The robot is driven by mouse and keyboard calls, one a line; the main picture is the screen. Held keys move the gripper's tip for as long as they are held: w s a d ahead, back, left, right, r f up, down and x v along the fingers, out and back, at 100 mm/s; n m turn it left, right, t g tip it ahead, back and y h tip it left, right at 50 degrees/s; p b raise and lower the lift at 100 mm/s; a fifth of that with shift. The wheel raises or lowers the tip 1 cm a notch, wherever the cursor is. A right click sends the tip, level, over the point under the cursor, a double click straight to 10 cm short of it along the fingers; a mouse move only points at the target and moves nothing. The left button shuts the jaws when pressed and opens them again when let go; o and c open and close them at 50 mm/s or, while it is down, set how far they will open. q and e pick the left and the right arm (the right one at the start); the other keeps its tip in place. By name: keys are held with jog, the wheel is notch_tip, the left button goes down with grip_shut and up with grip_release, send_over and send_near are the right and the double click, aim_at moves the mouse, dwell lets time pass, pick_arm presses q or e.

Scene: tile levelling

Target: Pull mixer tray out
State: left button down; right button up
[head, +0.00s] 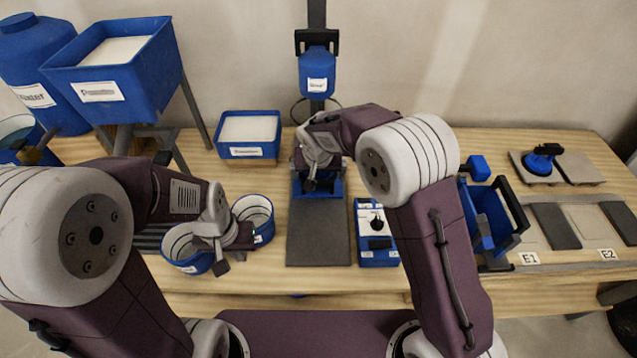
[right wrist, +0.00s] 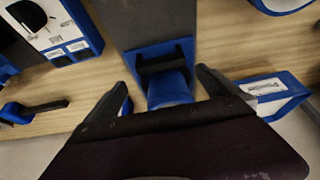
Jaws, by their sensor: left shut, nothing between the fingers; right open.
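The mixer stands at the back middle, with a blue head (head: 317,75) on a dark column. At its foot is a blue tray (head: 335,188), mostly hidden by my right gripper (head: 316,180). In the right wrist view the blue tray (right wrist: 138,53) has a black bar-like handle (right wrist: 165,57) in front of a blue round part (right wrist: 170,92). My right gripper (right wrist: 160,82) is open, its fingers spread either side of the blue part, with no clear contact. My left gripper (head: 222,264) is shut and empty at the two blue buckets (head: 187,262).
A dark grey mat (head: 318,240) lies clear in front of the mixer. A blue panel box (head: 377,250) stands right of it. A labelled blue bin (head: 248,152) stands left. A blue rack (head: 490,215) and tiles (head: 556,226) are further right.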

aim_at(318, 184)
jog(key=b+x, duration=0.1)
jog(key=x, duration=0.6)
pick_arm(q)
jog(key=shift+f, duration=0.7)
jog(key=shift+a, duration=0.1)
pick_arm(e)
jog(key=shift+r, duration=0.1)
jog(key=c, duration=1.8)
pick_arm(q)
jog(key=shift+s, duration=0.1)
